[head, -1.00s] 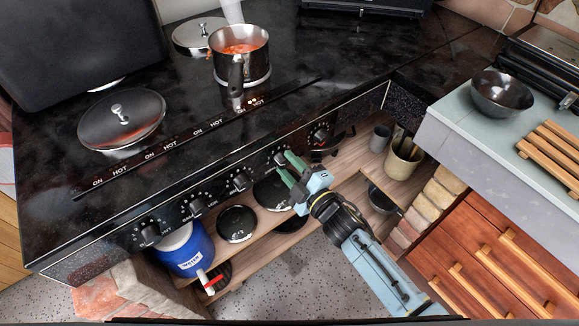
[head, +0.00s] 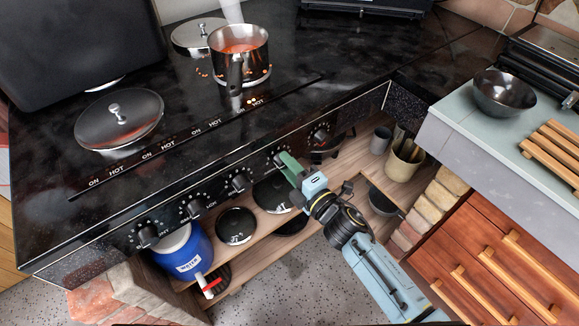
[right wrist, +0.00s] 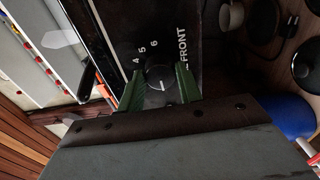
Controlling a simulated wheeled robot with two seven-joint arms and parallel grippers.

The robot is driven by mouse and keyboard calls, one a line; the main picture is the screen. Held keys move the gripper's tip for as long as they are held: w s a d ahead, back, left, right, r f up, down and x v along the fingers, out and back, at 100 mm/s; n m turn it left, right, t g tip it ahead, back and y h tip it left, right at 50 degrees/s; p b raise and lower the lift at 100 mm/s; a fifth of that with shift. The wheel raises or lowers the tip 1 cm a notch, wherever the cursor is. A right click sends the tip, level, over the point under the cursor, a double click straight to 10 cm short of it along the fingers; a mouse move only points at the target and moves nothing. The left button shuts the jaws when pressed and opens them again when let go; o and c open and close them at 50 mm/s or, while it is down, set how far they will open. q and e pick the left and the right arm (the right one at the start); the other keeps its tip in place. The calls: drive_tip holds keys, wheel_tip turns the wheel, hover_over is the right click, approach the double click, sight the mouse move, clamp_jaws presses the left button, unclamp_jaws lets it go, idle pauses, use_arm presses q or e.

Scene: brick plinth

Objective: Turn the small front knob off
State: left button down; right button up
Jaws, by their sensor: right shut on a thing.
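The front knob (right wrist: 158,78) is a dark round dial on the black stove's front panel, with numbers around it and the word FRONT beside it in the right wrist view. My right gripper (right wrist: 159,88) has its green fingers on either side of this knob and is shut on it. In the head view my right gripper (head: 284,161) reaches the panel and largely covers that knob. Other knobs on the panel are a right-hand one (head: 320,136) and a middle one (head: 238,183). My left gripper is out of view.
A steaming pot (head: 238,60) of orange food stands on the stove top (head: 200,100), with orange bits around it. Below the panel are a shelf with pans (head: 236,225) and a blue container (head: 186,255). Drawers (head: 490,250) stand at right.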

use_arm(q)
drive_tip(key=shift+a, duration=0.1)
use_arm(e)
drive_tip(key=o, duration=1)
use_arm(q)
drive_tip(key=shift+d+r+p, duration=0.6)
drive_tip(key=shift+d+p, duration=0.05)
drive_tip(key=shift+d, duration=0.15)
use_arm(e)
drive_tip(key=v, duration=1.3)
drive_tip(key=shift+s, duration=0.2)
drive_tip(key=shift+d, duration=0.1)
